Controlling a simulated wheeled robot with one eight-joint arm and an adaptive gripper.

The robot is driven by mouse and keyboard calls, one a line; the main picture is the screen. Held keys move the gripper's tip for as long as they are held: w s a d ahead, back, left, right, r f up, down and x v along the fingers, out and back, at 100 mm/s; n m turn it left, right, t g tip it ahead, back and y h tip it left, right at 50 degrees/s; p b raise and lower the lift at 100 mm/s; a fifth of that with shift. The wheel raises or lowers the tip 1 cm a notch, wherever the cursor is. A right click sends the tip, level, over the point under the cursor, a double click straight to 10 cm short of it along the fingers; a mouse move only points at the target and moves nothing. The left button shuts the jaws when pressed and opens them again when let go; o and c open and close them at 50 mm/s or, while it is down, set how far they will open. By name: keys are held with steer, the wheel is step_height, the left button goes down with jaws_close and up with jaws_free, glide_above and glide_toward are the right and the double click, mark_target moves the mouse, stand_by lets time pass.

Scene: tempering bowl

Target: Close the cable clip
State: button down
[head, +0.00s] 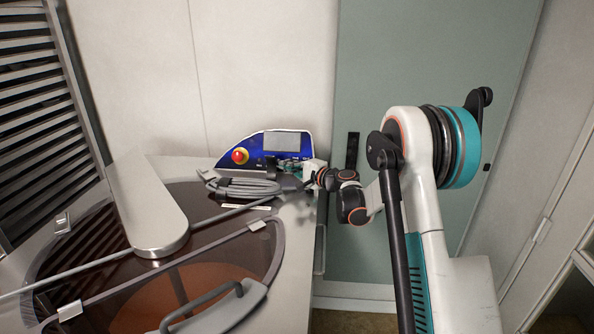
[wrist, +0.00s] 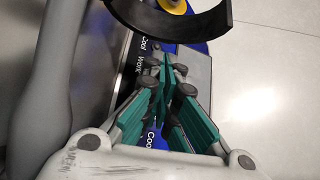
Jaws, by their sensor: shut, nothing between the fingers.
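My gripper (head: 302,175) is beside the blue control panel (head: 268,152) at the machine's back right corner. In the wrist view the teal finger pads of my gripper (wrist: 167,88) meet at their tips, with nothing held between them, over the panel's printed face (wrist: 125,75). A coiled grey cable (head: 240,188) lies on the machine top just left of my gripper in the head view. I cannot make out the cable clip for certain. A dark curved band (wrist: 185,32) crosses the top of the wrist view; I cannot tell whether it is the clip.
A red stop button (head: 240,156) on a yellow base sits at the panel's left. The round bowl cover (head: 215,244) with a metal handle (head: 215,300) fills the front left. A broad metal arm (head: 150,215) spans it. A pale green door (head: 430,70) stands behind my arm.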

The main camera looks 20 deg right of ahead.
steer(key=shift+x, duration=1.45)
